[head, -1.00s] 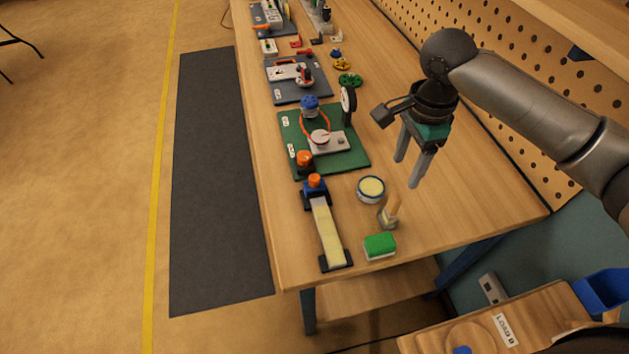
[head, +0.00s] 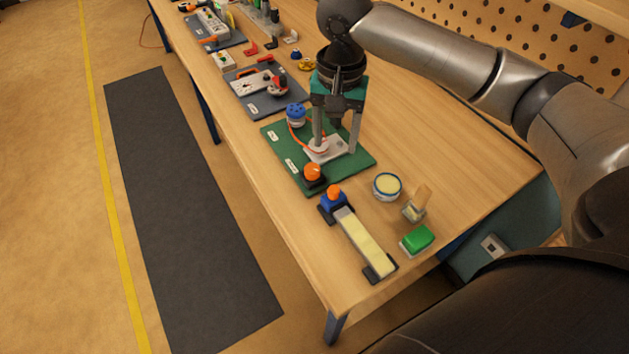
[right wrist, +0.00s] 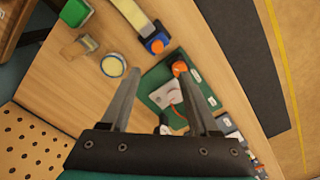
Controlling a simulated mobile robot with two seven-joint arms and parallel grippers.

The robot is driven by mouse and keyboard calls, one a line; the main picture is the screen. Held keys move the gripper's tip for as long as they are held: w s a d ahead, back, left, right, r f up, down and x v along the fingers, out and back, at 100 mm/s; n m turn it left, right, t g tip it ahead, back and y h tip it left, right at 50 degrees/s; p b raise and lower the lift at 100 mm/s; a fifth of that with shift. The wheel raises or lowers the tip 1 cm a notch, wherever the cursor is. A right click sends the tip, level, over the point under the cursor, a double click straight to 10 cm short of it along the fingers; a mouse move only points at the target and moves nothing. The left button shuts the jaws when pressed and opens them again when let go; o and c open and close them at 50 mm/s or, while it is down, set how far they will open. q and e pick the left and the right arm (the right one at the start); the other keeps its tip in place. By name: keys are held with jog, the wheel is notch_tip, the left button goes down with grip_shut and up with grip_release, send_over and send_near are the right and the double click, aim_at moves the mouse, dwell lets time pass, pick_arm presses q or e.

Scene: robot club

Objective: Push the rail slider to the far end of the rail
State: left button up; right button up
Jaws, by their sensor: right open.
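The rail (head: 365,243) is a pale yellow strip on the wooden bench, with a dark end stop at its near end. The rail slider (head: 333,202), a blue block with an orange knob, sits at the rail's other end, beside the green board. The slider also shows in the right wrist view (right wrist: 156,44), with the rail (right wrist: 130,14) running up from it. My right gripper (head: 336,148) points down, open and empty, above the green board and beyond the slider, apart from it. Its two fingers (right wrist: 157,80) stand wide apart in the right wrist view. My left gripper is not in view.
The green board (head: 350,172) carries an orange button, a blue-capped part and a grey plate. A round tin (head: 387,186), a brush (head: 416,204) and a green block (head: 417,239) stand right of the rail. Grey boards lie farther back; a pegboard borders the bench.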

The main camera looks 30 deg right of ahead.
send_over(334, 189)
notch_tip(334, 189, down, 5)
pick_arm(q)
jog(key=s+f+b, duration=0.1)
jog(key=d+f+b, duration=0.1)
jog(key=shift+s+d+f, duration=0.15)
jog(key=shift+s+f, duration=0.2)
pick_arm(e)
notch_tip(334, 189, down, 10)
jog(key=shift+r, duration=0.25)
jog(key=shift+c, duration=0.3)
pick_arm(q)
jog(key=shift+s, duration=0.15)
pick_arm(e)
grip_shut()
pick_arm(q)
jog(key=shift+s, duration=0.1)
pick_arm(e)
jog(key=shift+r, duration=0.1)
